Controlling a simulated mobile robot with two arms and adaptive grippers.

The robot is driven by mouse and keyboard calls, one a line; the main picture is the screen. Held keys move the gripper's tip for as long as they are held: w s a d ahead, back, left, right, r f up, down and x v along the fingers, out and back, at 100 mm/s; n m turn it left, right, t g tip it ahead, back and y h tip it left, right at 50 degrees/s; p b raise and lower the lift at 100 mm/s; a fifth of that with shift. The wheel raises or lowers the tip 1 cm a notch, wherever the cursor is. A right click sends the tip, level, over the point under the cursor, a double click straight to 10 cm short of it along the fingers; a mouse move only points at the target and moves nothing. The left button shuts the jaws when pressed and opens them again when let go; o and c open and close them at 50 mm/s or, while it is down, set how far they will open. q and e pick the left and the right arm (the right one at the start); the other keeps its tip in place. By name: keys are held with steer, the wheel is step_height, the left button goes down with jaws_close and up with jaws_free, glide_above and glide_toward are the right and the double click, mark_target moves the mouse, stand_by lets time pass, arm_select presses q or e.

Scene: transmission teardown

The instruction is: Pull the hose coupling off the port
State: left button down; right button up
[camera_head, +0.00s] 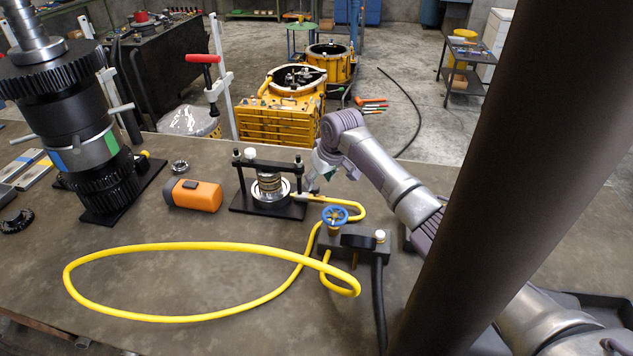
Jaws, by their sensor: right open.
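A yellow hose (165,248) loops over the bench from the valve block with the blue handwheel (335,216). One hose end runs to a small black fixture (265,205) that holds a ringed metal cylinder (270,187). The hose coupling (297,195) appears at the right side of this fixture, small and partly hidden by the gripper, so its seat on the port is unclear. My right gripper (310,186) is open, pointing down right beside the coupling. I cannot tell whether its fingers touch it. My left gripper is out of view.
An orange and black device (192,195) lies left of the fixture. A tall dark gear shaft assembly (85,130) stands at the left. A black hose (379,300) drops from the valve block. The bench inside the yellow loop is clear.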

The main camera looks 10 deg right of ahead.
mark_target(315, 188)
steer(key=shift+x, duration=1.95)
steer(key=shift+a, duration=0.1)
steer(key=shift+c, duration=0.3)
jaws_close()
